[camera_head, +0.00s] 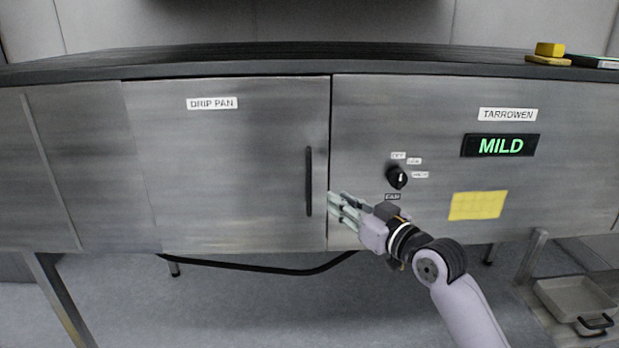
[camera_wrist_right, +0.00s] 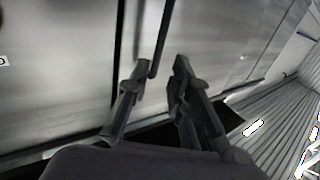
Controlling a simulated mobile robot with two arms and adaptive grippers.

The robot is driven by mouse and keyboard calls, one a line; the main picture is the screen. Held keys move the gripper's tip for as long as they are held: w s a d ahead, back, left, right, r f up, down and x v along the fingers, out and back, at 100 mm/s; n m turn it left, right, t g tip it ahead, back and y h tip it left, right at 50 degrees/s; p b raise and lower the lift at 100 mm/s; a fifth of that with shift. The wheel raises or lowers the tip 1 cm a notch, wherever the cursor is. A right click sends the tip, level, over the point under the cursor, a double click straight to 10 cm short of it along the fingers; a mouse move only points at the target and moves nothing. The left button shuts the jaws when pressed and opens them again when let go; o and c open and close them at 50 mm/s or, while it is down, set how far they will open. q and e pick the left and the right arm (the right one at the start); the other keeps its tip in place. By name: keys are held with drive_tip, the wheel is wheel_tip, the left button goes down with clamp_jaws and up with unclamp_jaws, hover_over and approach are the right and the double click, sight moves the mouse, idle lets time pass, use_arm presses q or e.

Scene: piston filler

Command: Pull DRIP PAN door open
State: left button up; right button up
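The DRIP PAN door (camera_head: 230,170) is a brushed-metal panel on the left half of the cabinet front, and it looks shut. Its label (camera_head: 212,103) sits near the top. Its dark vertical bar handle (camera_head: 309,182) is near the door's right edge. My right gripper (camera_head: 333,205) is to the right of the handle's lower end, close to the door seam. In the right wrist view my right gripper (camera_wrist_right: 161,65) has its fingers apart, and the dark handle bar (camera_wrist_right: 162,40) appears in line with the gap between them. Contact cannot be told. My left gripper is out of view.
Right of the seam, the fixed panel carries a black rotary knob (camera_head: 397,177), a green MILD display (camera_head: 500,145) and a yellow note (camera_head: 478,205). A dark hose (camera_head: 250,268) hangs below the cabinet. A metal pan (camera_head: 575,298) stands at lower right. The floor before the door is clear.

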sight(311, 183)
drive_tip(key=p+x, duration=0.2)
drive_tip(key=x, duration=0.9)
drive_tip(key=shift+w+a, duration=0.2)
drive_tip(key=shift+w, duration=0.15)
clamp_jaws()
